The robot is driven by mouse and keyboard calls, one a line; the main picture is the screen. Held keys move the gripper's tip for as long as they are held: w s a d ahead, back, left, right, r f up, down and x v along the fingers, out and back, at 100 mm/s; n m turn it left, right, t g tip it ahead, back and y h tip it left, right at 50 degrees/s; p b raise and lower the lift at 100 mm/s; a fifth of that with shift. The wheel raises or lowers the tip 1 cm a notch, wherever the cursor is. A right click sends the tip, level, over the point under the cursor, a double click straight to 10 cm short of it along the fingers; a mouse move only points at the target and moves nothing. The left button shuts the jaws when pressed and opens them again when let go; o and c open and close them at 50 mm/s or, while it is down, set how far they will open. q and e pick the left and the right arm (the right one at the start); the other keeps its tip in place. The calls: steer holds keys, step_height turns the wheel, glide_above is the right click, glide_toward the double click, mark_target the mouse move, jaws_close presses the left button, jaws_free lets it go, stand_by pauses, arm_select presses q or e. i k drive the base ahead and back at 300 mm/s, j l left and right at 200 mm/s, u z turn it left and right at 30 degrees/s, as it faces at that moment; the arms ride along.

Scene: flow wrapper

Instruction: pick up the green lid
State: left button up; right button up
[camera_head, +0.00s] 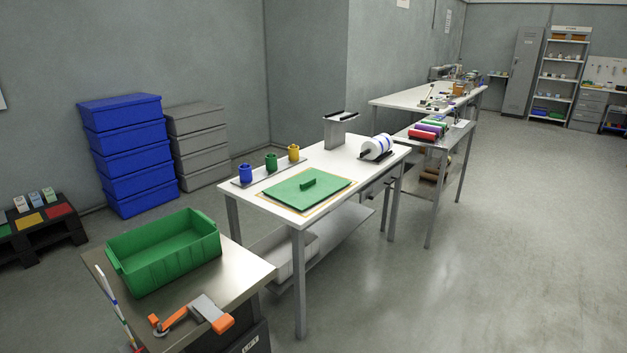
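The green lid (292,193) lies flat on the white table in the middle of the view. It is a flat green panel with a small raised handle block (308,184) on top. It sits on a tan outlined area and nothing covers it. An open green bin (165,252) stands on the metal-topped cabinet at the front left, apart from the lid. Neither of my grippers shows in the head view.
Blue, green and yellow cups (271,162) stand in a row behind the lid. A white roll (376,147) and a grey stand (335,130) are farther back on the white table (325,163). An orange-and-grey tool (195,313) lies before the bin. The right floor is clear.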

mark_target(300, 191)
steer(key=i+l, duration=0.35)
steer(key=i, duration=0.2)
steer(key=i+l, duration=0.3)
steer(key=i, duration=0.25)
steer(key=u, duration=0.05)
